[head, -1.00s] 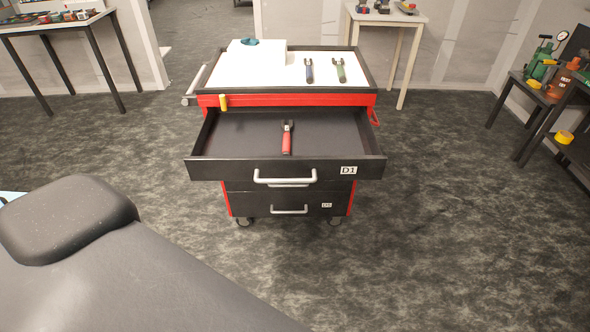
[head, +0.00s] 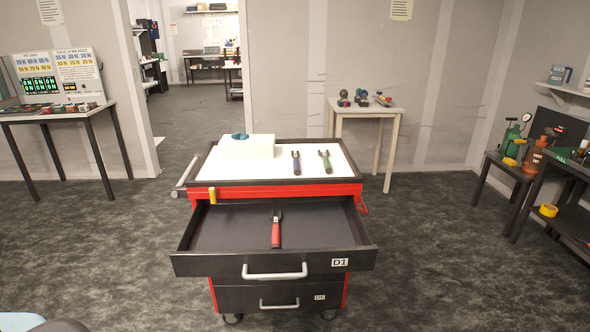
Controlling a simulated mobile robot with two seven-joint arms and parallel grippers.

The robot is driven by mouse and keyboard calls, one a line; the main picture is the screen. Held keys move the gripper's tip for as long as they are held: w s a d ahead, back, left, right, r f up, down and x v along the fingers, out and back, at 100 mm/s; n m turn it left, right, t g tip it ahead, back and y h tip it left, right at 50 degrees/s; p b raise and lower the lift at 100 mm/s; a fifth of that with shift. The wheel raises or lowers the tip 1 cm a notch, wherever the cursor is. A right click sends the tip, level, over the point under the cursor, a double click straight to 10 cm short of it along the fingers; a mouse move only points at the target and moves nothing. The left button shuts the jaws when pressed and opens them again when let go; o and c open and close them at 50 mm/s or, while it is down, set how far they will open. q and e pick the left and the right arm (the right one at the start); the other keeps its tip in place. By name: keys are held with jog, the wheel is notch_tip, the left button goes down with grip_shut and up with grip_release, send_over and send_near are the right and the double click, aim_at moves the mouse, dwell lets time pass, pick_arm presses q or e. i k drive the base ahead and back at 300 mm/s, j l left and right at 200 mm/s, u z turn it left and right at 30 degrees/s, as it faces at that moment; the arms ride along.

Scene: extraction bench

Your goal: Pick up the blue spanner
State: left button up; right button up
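The blue spanner (head: 296,163) lies on the white top of the red and black tool cart (head: 330,190), toward the right half. It is dark blue with an open jaw at its far end. A green spanner (head: 325,162) lies just to its right, apart from it. A red-handled spanner (head: 276,231) lies in the open top drawer (head: 215,227), labelled D1. Neither of my grippers shows in the head view.
A white box (head: 248,148) with a teal item on it stands on the cart's left half. A yellow object (head: 212,196) hangs at the cart's front edge. The open drawer juts out toward me. Tables stand left, behind and right; the floor around the cart is clear.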

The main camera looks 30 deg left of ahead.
aim_at(296, 162)
jog(key=i+l+z, duration=0.3)
jog(key=i, duration=0.6)
jog(key=i+z, duration=0.35)
jog(key=i, duration=0.55)
jog(key=i+u, duration=0.4)
jog(key=i, duration=0.2)
jog(key=i+l+u, duration=0.25)
jog(key=i+u, duration=0.15)
jog(key=i, duration=0.15)
jog(key=i+u, duration=0.25)
jog(key=u, duration=0.2)
jog(key=i+l+u, duration=0.15)
jog(key=u, duration=0.35)
jog(key=i+l+u, duration=0.2)
jog(key=u, duration=0.25)
jog(key=i+l+u, duration=0.2)
jog(key=u, duration=0.25)
jog(key=i+l+u, duration=0.1)
jog(key=l+u, duration=0.4)
jog(key=i+l+u, duration=0.15)
jog(key=l+u, duration=0.2)
jog(key=i+l+u, duration=0.1)
jog(key=l+u, duration=0.2)
jog(key=l, duration=0.15)
